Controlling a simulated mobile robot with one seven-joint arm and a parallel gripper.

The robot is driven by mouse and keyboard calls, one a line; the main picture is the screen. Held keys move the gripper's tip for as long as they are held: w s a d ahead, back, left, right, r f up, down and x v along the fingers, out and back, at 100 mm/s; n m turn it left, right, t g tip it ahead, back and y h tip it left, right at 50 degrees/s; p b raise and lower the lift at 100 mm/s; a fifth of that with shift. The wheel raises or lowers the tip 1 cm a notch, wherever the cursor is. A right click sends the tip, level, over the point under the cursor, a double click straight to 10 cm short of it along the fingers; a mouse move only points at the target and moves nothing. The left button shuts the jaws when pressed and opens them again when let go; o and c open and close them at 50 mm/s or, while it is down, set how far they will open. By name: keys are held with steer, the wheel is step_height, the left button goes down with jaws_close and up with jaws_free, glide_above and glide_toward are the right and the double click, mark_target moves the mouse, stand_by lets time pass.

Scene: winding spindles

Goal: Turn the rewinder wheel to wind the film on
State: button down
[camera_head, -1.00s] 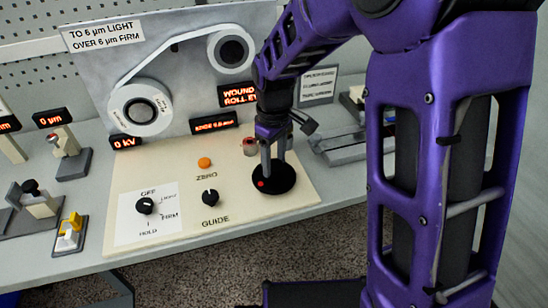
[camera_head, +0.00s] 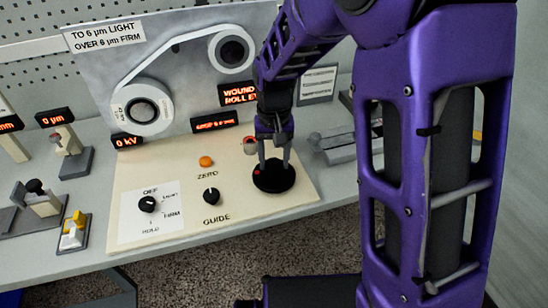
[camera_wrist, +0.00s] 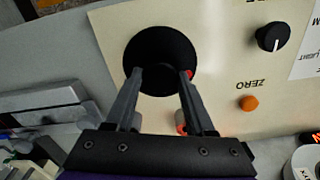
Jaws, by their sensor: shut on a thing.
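The rewinder wheel, a black disc with a red dot (camera_head: 273,182), lies flat at the right of the cream panel. My gripper (camera_head: 275,165) points down onto it from above. In the wrist view my fingertips (camera_wrist: 161,72) are shut on the middle of the wheel (camera_wrist: 160,48), with the red dot beside the right finger. The hub between the fingers is dark and hard to make out. White film runs on the upright grey board between a lower left reel (camera_head: 142,112) and an upper right reel (camera_head: 232,52).
The panel also carries an orange ZERO button (camera_head: 206,161), a GUIDE knob (camera_head: 211,196) and an OFF/LIGHT/FIRM/HOLD selector (camera_head: 148,204). Red-lit displays sit along the board, including a "WOUND" sign (camera_head: 238,94) partly hidden by my arm. Small fixtures stand left and right of the panel.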

mark_target(274, 163)
steer(key=shift+m, duration=0.6)
steer(key=shift+c, duration=1.3)
jaws_free()
step_height(274, 163, up, 18)
steer(key=p, duration=0.2)
steer(key=shift+f, duration=0.25)
